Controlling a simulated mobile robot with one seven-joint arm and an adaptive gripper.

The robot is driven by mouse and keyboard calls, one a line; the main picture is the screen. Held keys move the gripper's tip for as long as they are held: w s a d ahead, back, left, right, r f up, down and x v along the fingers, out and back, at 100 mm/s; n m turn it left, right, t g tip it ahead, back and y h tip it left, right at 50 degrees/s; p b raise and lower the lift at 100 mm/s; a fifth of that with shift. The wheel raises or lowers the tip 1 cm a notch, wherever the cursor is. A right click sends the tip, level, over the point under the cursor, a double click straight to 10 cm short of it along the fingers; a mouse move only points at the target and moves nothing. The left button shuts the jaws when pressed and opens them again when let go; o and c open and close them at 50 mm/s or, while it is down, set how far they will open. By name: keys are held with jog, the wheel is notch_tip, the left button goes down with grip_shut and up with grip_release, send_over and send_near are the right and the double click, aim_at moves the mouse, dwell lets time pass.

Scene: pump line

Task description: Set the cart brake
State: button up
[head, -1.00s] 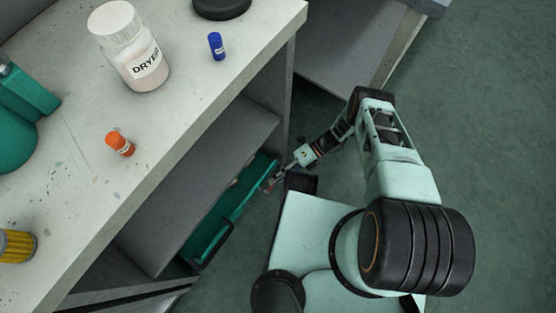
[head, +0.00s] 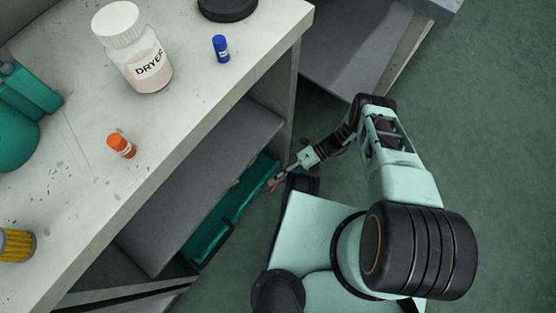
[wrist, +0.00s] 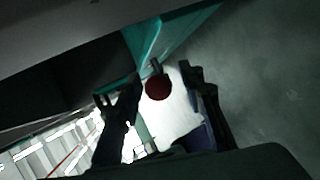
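A red round knob (wrist: 158,87) on a short dark stem shows in the wrist view, beside a teal edge. It looks like the brake lever's end. My gripper is open in the wrist view (wrist: 163,102), with one finger on each side of the knob and gaps between. In the head view my gripper (head: 276,184) is low, at the near corner of a teal tray-like body (head: 231,211), probably the cart, under the bench. The knob cannot be made out clearly in the head view, and the rest of the lever is hidden.
The bench (head: 75,190) overhangs the teal body at the left. Open green floor (head: 490,130) lies to the right.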

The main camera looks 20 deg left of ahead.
jog(key=v, duration=1.2)
dwell(0.3)
